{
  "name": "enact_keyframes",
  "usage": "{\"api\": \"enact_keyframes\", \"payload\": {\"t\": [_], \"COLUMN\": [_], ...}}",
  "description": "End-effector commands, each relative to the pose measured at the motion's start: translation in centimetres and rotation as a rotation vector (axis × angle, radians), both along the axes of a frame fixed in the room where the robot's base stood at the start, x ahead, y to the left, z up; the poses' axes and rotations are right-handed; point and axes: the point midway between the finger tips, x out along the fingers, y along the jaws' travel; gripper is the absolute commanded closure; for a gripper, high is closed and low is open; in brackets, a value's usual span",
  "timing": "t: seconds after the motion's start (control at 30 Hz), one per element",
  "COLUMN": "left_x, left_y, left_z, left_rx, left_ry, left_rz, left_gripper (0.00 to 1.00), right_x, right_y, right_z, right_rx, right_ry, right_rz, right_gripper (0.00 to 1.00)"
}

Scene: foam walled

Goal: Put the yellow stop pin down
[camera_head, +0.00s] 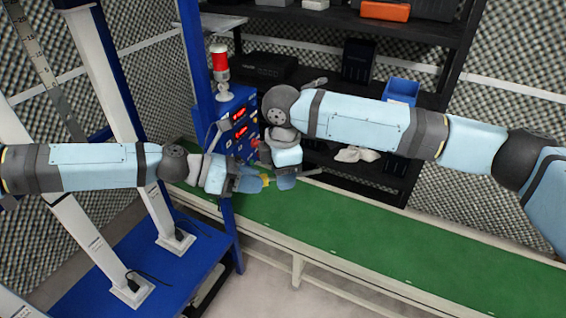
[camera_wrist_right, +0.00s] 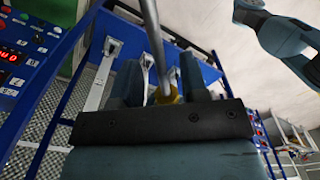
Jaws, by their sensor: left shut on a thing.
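The yellow stop pin (camera_head: 266,180) shows as a small yellow end at the tips of my left gripper (camera_head: 258,181). My left gripper is shut on it above the green conveyor. A thin grey rod reaches right from beside my right gripper (camera_head: 286,182), which points down close by. In the right wrist view, the pin's yellow part (camera_wrist_right: 168,95) and a metal rod lie between the spread fingers of my right gripper (camera_wrist_right: 160,85). Those fingers look open, with gaps beside the rod. Whether either finger touches it is hard to tell.
The green conveyor (camera_head: 350,235) runs under both grippers, with bare belt to the right. A blue control box (camera_head: 238,125) with a red beacon (camera_head: 219,60) stands close behind. Dark shelves (camera_head: 330,30) hold a blue bin (camera_head: 400,90). A blue frame (camera_head: 228,215) stands to the left.

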Motion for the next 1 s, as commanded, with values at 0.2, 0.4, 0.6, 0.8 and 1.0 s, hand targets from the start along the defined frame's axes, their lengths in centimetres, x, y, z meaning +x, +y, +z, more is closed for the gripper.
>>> {"api": "enact_keyframes", "payload": {"t": [0.2, 0.4, 0.6, 0.8, 1.0], "left_x": [0.01, 0.00, -0.05, -0.04, -0.01], "left_y": [0.00, -0.01, -0.03, -0.02, 0.02], "left_z": [0.03, 0.02, 0.02, 0.01, 0.01], "left_rx": [0.000, 0.000, -0.001, 0.000, 0.000], "left_ry": [0.000, 0.000, 0.000, 0.000, 0.000], "left_rz": [0.000, 0.000, -0.002, -0.001, 0.000], "left_gripper": [0.96, 0.96, 0.96, 0.41, 0.41], "right_x": [0.01, 0.01, 0.02, 0.02, 0.01], "right_y": [0.00, 0.00, 0.00, 0.00, 0.01], "right_z": [-0.08, -0.06, -0.05, -0.03, -0.03], "right_rx": [0.000, 0.000, 0.000, 0.000, 0.000], "right_ry": [0.000, 0.000, -0.001, -0.001, -0.001], "right_rz": [0.000, 0.000, 0.000, 0.000, 0.000], "right_gripper": [0.60, 0.97, 1.00, 1.00, 1.00]}}
